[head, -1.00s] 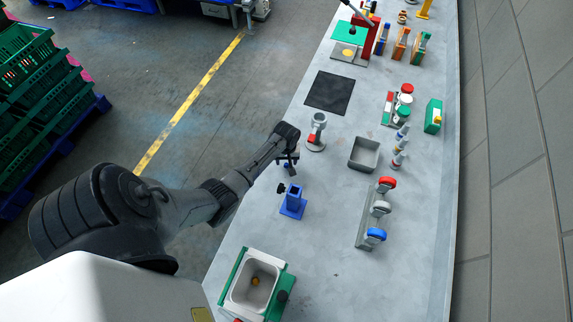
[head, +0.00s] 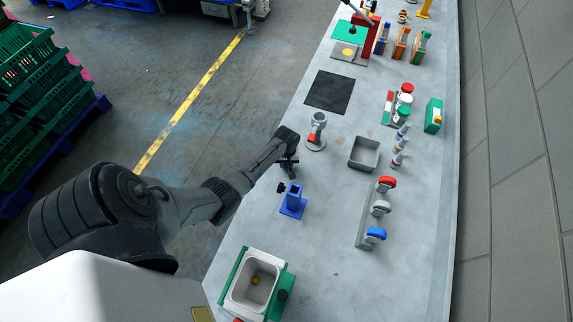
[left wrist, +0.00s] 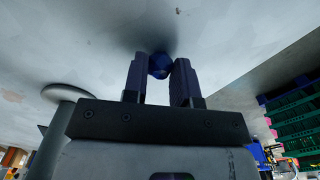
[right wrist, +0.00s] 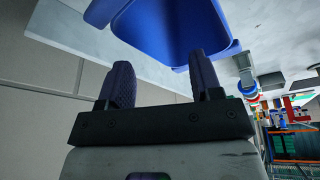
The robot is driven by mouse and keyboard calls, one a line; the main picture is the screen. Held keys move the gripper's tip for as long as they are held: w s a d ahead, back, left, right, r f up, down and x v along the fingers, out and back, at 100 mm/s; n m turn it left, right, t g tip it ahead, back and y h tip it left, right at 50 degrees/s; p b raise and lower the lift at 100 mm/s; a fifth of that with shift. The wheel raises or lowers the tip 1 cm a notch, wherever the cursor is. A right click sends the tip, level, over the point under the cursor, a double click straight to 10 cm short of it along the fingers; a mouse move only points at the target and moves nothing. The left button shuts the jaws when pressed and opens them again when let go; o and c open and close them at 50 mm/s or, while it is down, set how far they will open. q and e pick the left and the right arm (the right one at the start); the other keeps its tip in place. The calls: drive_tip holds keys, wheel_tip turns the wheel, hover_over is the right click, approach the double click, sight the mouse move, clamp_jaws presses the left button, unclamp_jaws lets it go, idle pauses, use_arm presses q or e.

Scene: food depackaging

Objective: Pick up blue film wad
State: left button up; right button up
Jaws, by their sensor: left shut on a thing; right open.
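The blue film wad (left wrist: 159,65) is a small dark-blue faceted lump between the fingertips of my left gripper (left wrist: 158,73) in the left wrist view. The fingers are shut on it, one on each side, close to the pale grey tabletop. In the head view my left gripper (head: 288,167) is at the table's left edge, behind the blue stand, and the wad cannot be made out. My right gripper (right wrist: 161,78) shows only in the right wrist view, with its fingers apart and nothing between them.
A blue stand (head: 293,203) is just in front of my left gripper. A grey cup fixture (head: 317,133) with a red part stands behind it. A grey bin (head: 364,154) is to the right. A large blue object (right wrist: 170,28) lies beyond my right fingertips.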

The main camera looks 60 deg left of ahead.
use_arm(q)
drive_tip(key=shift+c, duration=0.9)
drive_tip(key=shift+r, duration=0.1)
